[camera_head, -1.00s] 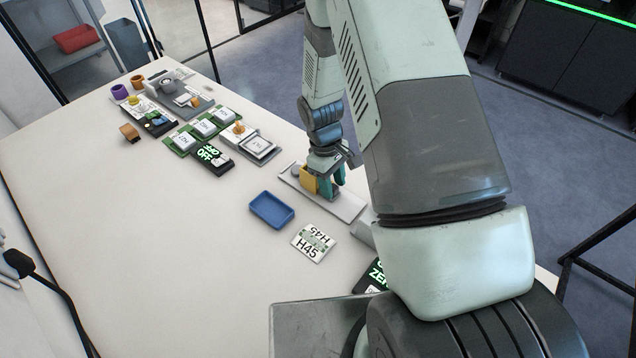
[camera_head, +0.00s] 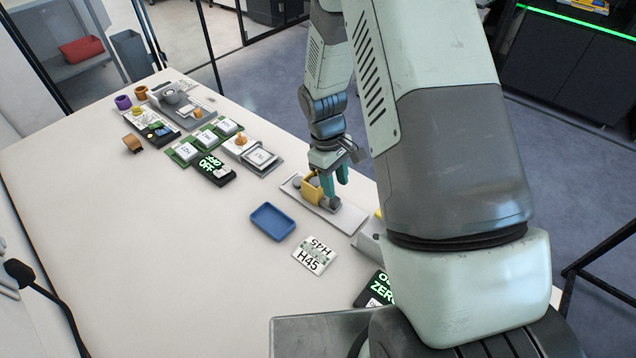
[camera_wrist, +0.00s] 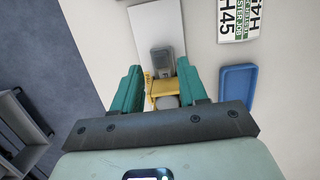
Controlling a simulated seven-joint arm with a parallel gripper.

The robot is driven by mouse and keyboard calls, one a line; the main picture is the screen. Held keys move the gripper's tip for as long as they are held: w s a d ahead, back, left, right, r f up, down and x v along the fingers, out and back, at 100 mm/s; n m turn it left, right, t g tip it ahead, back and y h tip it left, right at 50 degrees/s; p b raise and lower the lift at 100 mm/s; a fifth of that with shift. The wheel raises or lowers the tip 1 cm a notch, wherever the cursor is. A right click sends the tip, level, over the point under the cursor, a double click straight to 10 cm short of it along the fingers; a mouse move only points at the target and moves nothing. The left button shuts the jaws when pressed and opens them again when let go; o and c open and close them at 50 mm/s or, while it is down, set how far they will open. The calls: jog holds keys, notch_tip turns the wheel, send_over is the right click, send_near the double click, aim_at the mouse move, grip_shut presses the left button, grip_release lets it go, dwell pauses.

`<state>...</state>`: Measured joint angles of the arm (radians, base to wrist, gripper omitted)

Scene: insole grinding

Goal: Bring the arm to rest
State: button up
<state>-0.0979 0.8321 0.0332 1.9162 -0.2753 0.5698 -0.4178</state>
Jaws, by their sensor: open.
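My gripper (camera_head: 342,174) is open, its teal fingers pointing down over the light plate (camera_head: 347,220) on the table. In the wrist view, the gripper (camera_wrist: 163,88) has its two fingers wide apart. A yellow piece (camera_head: 311,187) stands on the plate beside the fingers; it also shows between the fingers in the wrist view (camera_wrist: 163,88). A small grey block (camera_head: 332,203) is on the plate just below the fingertips, and it shows ahead of the fingers in the wrist view (camera_wrist: 162,60). Nothing is seen held.
A blue tray (camera_head: 272,221) and a white H45 card (camera_head: 314,255) lie left of the plate. A black device with green lettering (camera_head: 376,290) sits nearer. Several devices, including a green-lettered box (camera_head: 212,168), stand further back. The white table (camera_head: 130,260) is clear at front left.

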jog(key=s+d+r+m+t, duration=0.1)
jog(key=s+r+m+t, duration=0.1)
jog(key=r, duration=0.9)
jog(key=s+d+r+m+t, duration=0.1)
jog(key=s+r+m, duration=0.1)
jog(key=r, duration=0.9)
jog(key=s+r+m+t+y, duration=0.1)
jog(key=s+r+m+t, duration=0.3)
jog(key=s+r, duration=1)
jog(key=s, duration=0.4)
jog(key=shift+d+m+y, duration=0.15)
jog(key=shift+m+y, duration=0.15)
